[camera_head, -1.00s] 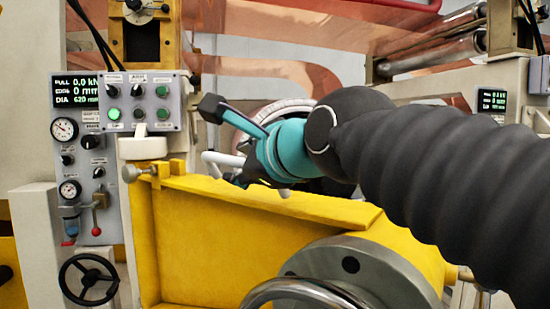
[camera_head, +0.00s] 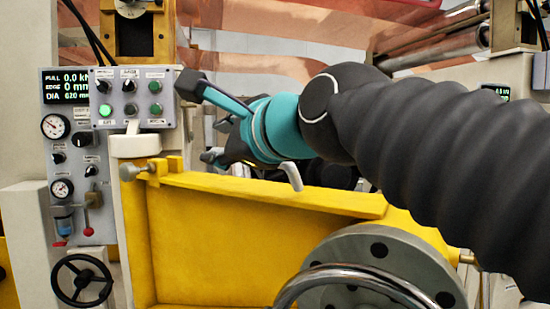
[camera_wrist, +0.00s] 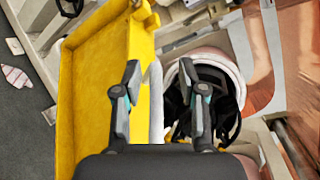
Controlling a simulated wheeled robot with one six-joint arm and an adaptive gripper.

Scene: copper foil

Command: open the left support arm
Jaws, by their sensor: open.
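The left support arm (camera_head: 230,235) is the big yellow beam across the middle of the head view, with a round grey flange (camera_head: 375,258) at its right end. It also shows on the left of the wrist view (camera_wrist: 93,90). A pale grey bar handle (camera_wrist: 156,105) runs along its side; a curved end of it (camera_head: 292,176) shows below my gripper in the head view. My gripper (camera_head: 216,150) is just above the beam's top edge. In the wrist view its two fingers (camera_wrist: 160,70) are apart, with the bar between them. I cannot tell whether either finger touches it.
A black handwheel (camera_head: 80,280) is at lower left. A core with a pale rim (camera_wrist: 215,70) lies beside the right finger. Copper foil (camera_wrist: 298,50) spans the far side.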

